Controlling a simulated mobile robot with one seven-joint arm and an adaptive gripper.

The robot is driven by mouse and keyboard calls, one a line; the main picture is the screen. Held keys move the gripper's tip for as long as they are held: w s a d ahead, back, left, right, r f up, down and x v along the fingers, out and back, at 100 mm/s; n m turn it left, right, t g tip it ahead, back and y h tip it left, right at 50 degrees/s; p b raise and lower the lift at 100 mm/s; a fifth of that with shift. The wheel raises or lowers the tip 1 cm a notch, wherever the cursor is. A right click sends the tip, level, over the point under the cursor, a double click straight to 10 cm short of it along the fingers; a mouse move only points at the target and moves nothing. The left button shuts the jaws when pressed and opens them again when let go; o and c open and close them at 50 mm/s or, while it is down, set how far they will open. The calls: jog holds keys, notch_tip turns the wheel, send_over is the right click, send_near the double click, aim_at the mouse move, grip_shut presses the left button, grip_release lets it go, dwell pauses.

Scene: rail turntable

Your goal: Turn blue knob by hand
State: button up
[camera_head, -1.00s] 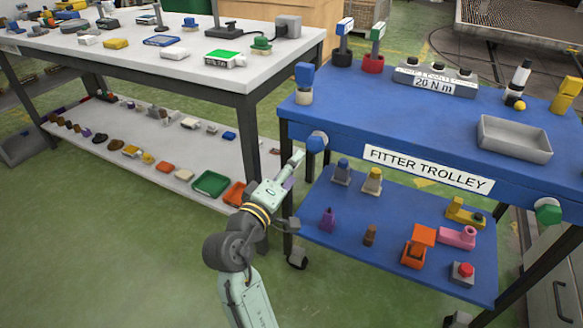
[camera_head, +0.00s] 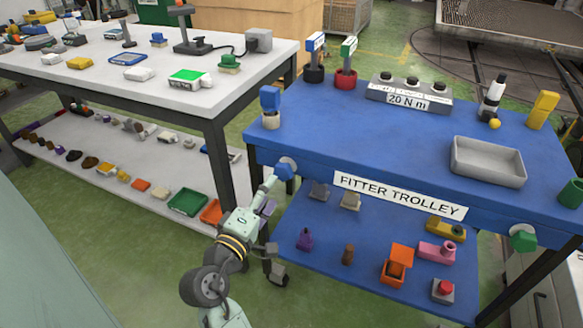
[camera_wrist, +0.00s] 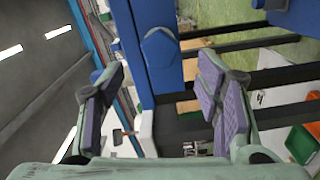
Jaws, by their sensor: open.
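The blue knob (camera_head: 283,172) sticks out from the left part of the trolley's front edge, with a pale round plate behind it. In the wrist view the blue knob (camera_wrist: 160,48) shows as a six-sided face ahead, between the lines of my two fingers. My gripper (camera_head: 267,187) is just below and left of the knob in the head view, pointing up toward it. In the wrist view my gripper (camera_wrist: 162,92) is open, its purple pads wide apart with nothing between them. The head view does not show clearly whether a fingertip touches the knob.
The blue trolley top (camera_head: 330,150) carries a grey tray (camera_head: 488,165) and a torque box (camera_head: 408,95). A green knob (camera_head: 522,238) is on the same front edge, farther right. A lower shelf (camera_head: 325,240) with small parts lies below. A white table (camera_head: 170,100) stands at left.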

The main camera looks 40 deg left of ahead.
aim_at(281, 175)
jog(key=p+x, duration=0.1)
jog(key=x, duration=0.7)
jog(key=shift+w+p, duration=0.3)
jog(key=shift+p, duration=0.05)
jog(key=shift+c, duration=0.5)
